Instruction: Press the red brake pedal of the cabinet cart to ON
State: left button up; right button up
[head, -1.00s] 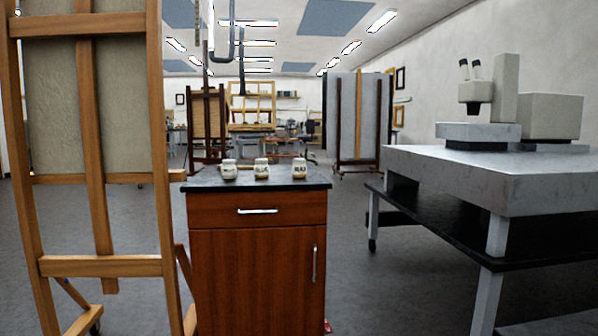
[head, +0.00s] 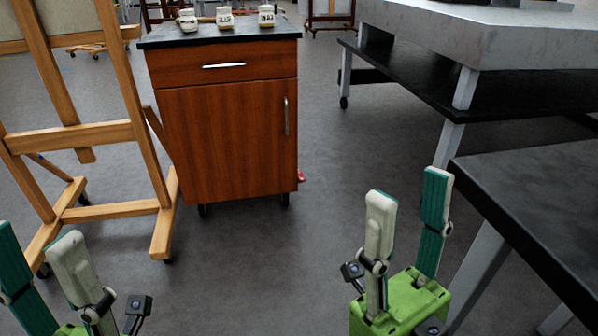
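The cabinet cart (head: 225,145) is reddish-brown wood with a dark top, a drawer, a door and black casters, and stands ahead of me, left of centre. The red brake pedal (head: 301,176) shows as a small red piece low at its right side, mostly hidden behind the cart; I cannot tell its position. My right gripper (head: 409,195) is open and empty in the lower right, well short of the cart. My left gripper (head: 36,240) is open and empty at the lower left edge, partly cut off by the frame.
Several white jars (head: 225,18) stand on the cart's top. A wooden easel (head: 80,135) is close on the cart's left. A grey table (head: 530,35) and a dark-topped table (head: 545,200) are on the right. Floor (head: 340,150) is clear between cart and tables.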

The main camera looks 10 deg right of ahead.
aim_at(301, 178)
jog(key=i+l+u, duration=0.15)
jog(key=i, duration=0.35)
jog(key=i+l+u, duration=0.15)
jog(key=i, duration=0.35)
jog(key=i+l+u, duration=0.15)
jog(key=i, duration=0.35)
